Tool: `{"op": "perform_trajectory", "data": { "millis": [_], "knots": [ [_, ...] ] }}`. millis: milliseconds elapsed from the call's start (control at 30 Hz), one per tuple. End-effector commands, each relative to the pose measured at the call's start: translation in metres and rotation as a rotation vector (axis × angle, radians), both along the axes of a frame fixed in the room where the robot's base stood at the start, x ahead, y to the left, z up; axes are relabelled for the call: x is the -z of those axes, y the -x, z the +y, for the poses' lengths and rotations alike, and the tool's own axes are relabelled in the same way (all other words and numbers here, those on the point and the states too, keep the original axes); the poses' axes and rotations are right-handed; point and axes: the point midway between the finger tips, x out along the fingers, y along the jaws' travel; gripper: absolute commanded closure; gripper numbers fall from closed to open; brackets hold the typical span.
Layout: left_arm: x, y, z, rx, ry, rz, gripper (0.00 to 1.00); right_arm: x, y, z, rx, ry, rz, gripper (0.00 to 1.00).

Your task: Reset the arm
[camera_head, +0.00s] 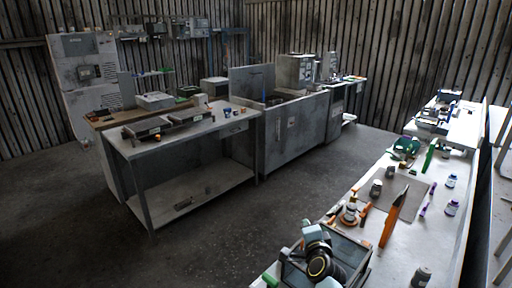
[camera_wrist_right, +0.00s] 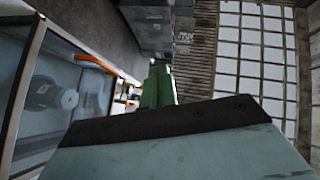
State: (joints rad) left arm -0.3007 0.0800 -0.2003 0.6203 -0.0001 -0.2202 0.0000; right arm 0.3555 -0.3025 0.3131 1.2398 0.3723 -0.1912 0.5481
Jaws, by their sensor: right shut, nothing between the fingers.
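My right gripper (camera_head: 270,280) is at the bottom of the head view, by the near left side of an open-topped grey box (camera_head: 368,262). Only its green fingers show there. In the right wrist view its green fingers (camera_wrist_right: 157,82) are close together with nothing between them, beyond a dark band and a pale teal body. Black and pale teal parts, which look like my right arm, cover much of the box in the head view. My left gripper is not in view.
The box stands on a long pale table (camera_head: 425,215) with an orange-handled tool (camera_head: 393,217), jars and small bottles. The right wrist view shows a glassy-walled box (camera_wrist_right: 28,85) close on the left. A grey workbench (camera_head: 165,142) stands across open floor (camera_head: 215,235).

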Motion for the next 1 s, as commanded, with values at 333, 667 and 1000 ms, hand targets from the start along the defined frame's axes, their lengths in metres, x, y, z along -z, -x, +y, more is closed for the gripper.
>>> {"op": "perform_trajectory", "data": {
  "millis": [333,667,1000],
  "knots": [
    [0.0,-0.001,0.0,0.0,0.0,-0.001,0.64,0.056,0.157,-0.023,-0.425,0.607,0.385,1.0],
    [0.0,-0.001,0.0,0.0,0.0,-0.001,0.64,0.06,0.307,-0.017,-0.803,0.96,0.683,1.0],
    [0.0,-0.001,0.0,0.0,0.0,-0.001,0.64,0.042,0.398,-0.016,-1.029,1.102,0.837,1.0]
  ]
}}
